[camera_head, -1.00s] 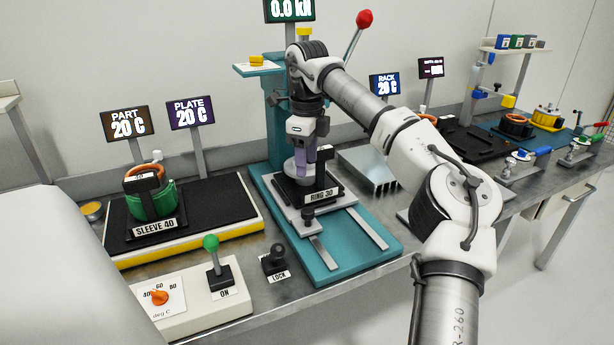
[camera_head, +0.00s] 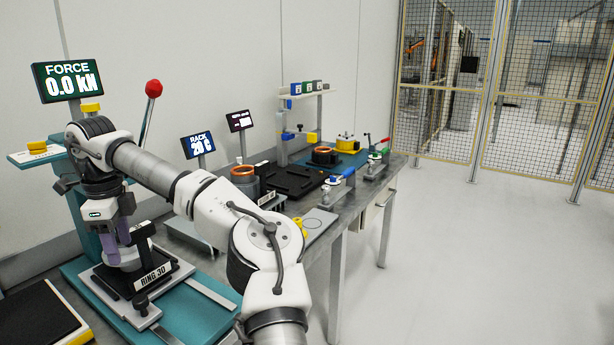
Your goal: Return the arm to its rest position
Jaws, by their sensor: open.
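My arm reaches from the bottom middle to the press at the left. My gripper (camera_head: 119,243) points down over the black fixture (camera_head: 157,262) marked RING 30, at the teal press (camera_head: 84,205). Its purple fingers are beside a pale round part (camera_head: 128,257) standing in the fixture. The jaws are open, though the gap between them is hard to see. Whether the fingers touch the part cannot be told.
The press's red-knobbed lever (camera_head: 153,89) rises beside my arm. Farther along the bench stand an orange-topped cylinder (camera_head: 243,172), a black tray (camera_head: 291,181) and small clamps (camera_head: 340,181). Open floor (camera_head: 470,250) lies right, before a mesh fence (camera_head: 530,115).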

